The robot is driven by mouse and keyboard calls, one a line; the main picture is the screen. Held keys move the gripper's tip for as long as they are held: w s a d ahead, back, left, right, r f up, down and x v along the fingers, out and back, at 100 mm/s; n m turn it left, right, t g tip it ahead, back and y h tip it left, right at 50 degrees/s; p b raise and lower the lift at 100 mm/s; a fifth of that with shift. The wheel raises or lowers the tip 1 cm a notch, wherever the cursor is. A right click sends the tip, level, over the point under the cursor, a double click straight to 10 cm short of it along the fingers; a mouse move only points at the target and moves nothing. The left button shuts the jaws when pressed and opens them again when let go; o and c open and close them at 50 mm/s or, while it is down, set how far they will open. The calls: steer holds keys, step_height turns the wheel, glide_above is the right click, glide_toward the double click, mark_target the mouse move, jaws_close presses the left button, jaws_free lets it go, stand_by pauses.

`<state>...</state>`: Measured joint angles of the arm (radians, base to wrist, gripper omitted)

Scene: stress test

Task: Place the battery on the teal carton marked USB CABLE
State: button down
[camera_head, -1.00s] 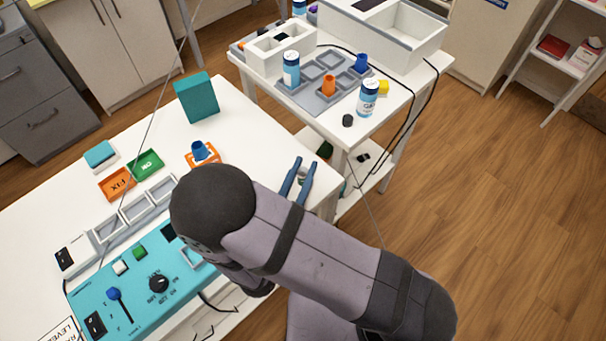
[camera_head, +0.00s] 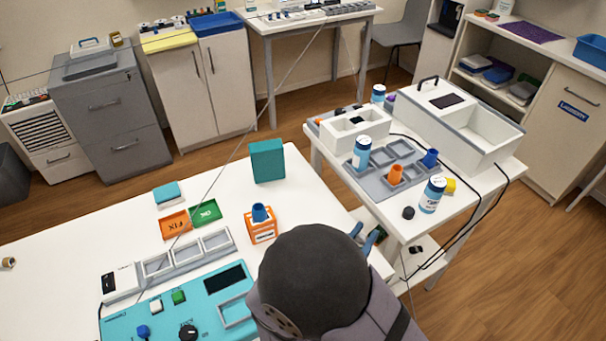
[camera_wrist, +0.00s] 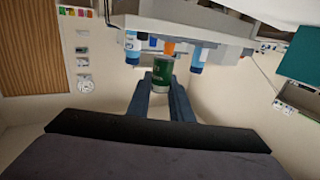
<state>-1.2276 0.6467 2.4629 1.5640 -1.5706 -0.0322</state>
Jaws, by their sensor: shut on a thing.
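In the wrist view, my gripper (camera_wrist: 162,88) is shut on a green cylinder, the battery (camera_wrist: 162,72), held between its two blue fingertips. In the head view, only the blue finger ends of my gripper (camera_head: 366,234) show past my dark arm, near the right edge of the white table; the battery is hidden there. The teal carton (camera_head: 267,161) stands upright at the far side of the same table, left of my gripper and apart from it. It also shows at the right edge of the wrist view (camera_wrist: 303,55). No marking on it is readable.
An orange box (camera_head: 262,232) with a blue cup (camera_head: 260,212) on it stands between my arm and the carton. FIX (camera_head: 175,226) and OK trays (camera_head: 206,213) and a small teal-topped box (camera_head: 167,193) lie left. A side table (camera_head: 480,185) holds bottles and a white case.

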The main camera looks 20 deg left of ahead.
steer(key=w+d+f+m+g+h+b, duration=0.1)
steer(key=w+d+m+g+h+b, duration=0.15)
steer(key=w+d+h, duration=0.35)
steer(key=w+a+r+n+t+y, duration=0.1)
steer(key=w+a+r+y, duration=0.1)
steer(key=w+a, duration=0.1)
steer(key=w+a+r+n+t+y, duration=0.1)
steer(key=w+a+r+y, duration=0.1)
steer(key=w, duration=0.4)
steer(key=w+a+r+n+t+y, duration=0.1)
steer(key=w+a+r+y, duration=0.1)
steer(key=w+a, duration=0.3)
steer(key=shift+w+y+b, duration=0.25)
steer(key=shift+y+b, duration=0.05)
steer(key=shift+y, duration=0.1)
steer(key=w+a+r+n+y, duration=0.3)
steer(key=a+r+y, duration=0.2)
steer(key=a, duration=0.4)
steer(key=w+a+r+n+y, duration=0.2)
steer(key=a+r+n+y, duration=0.3)
steer(key=a, duration=0.3)
steer(key=n+g+y, duration=0.2)
steer(key=g+y, duration=0.1)
steer(key=y, duration=0.2)
glide_above(266, 145)
steer(key=f, duration=0.2)
steer(key=shift+t, duration=0.25)
steer(key=shift+f+p, duration=0.8)
steer(key=shift+f, duration=4.25)
